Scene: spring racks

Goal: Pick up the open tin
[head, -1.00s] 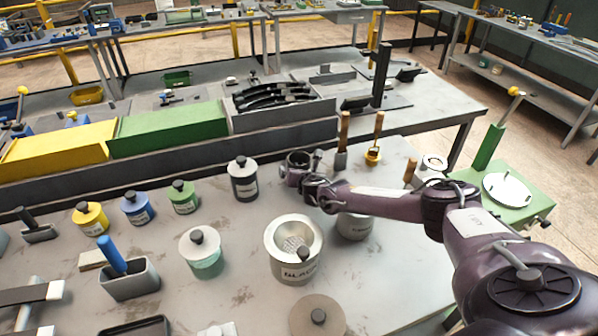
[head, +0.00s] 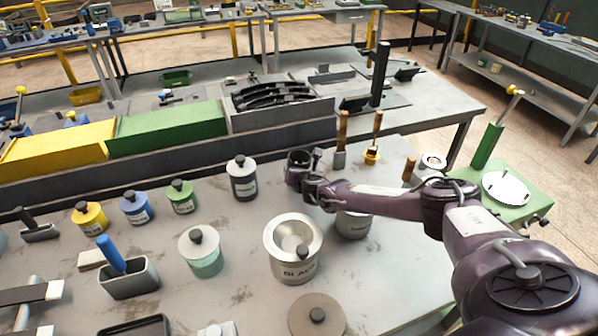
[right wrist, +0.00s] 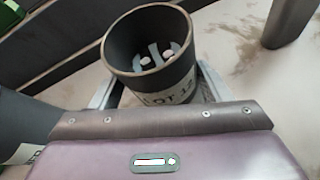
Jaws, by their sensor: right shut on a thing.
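The open tin (head: 298,161) is a dark grey, lidless cylinder beyond the large pot, at the end of my right arm. In the right wrist view the tin (right wrist: 152,55) shows its open mouth, some pale pieces inside and a partly hidden label. My right gripper (head: 312,172) is shut on it, with one light grey finger on each side of its wall. The gripper also shows in the right wrist view (right wrist: 155,88). I cannot tell whether the tin's base is off the table. My left gripper is not in view.
A dark lidded tin (head: 243,180) stands left of the open tin. A large light pot (head: 292,262) and a smaller pot (head: 353,225) stand nearer. Wooden-handled tools (head: 340,145) stand close on the right. A grey rack (head: 280,118) lies behind.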

